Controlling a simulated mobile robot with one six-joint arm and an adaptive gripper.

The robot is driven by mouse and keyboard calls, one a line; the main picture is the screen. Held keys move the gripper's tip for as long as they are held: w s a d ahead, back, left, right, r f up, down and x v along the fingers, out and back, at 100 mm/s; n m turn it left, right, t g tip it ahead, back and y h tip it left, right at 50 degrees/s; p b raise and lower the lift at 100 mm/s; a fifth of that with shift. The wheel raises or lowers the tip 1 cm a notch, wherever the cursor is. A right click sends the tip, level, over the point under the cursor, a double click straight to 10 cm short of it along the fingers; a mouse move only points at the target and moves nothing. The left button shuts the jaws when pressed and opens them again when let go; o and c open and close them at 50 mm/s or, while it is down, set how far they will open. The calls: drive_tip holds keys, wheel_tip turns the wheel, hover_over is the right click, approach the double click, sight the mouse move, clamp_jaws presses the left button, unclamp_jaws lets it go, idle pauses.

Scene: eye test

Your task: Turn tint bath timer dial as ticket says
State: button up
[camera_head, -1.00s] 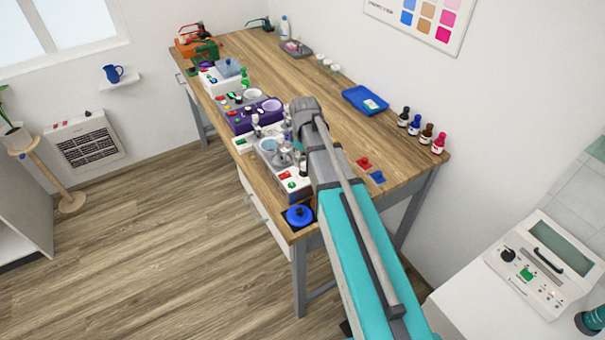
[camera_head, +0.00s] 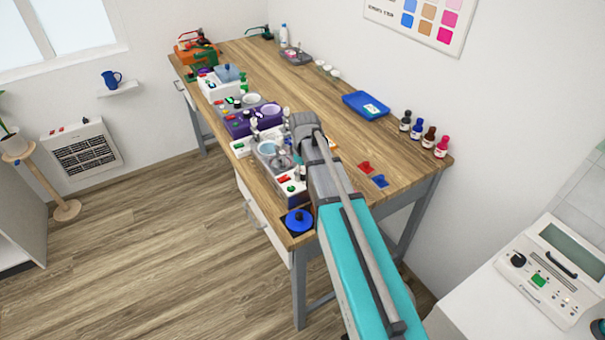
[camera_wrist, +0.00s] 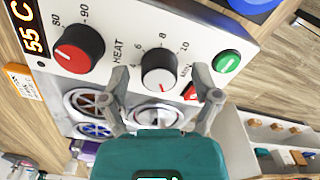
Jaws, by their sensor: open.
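The timer dial (camera_wrist: 160,71), a black knob with a pale face, sits on the white tint bath panel (camera_wrist: 125,30) in the wrist view. Numbers 6, 8 and 10 and a partly covered "MIN" are printed around it. In the head view, my arm partly hides the tint bath (camera_head: 291,186).
A red HEAT knob (camera_wrist: 78,49) stands left of the dial, near a display (camera_wrist: 30,30) reading 55 C. A green button (camera_wrist: 227,62) and a red switch (camera_wrist: 190,94) are to the right. Other machines, such as a purple one (camera_head: 238,124), crowd the bench's left edge.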

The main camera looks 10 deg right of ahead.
drive_tip(key=c, duration=1.1)
drive_tip(key=shift+a, duration=0.25)
clamp_jaws()
drive_tip(key=shift+d, duration=0.15)
drive_tip(key=shift+m, duration=0.3)
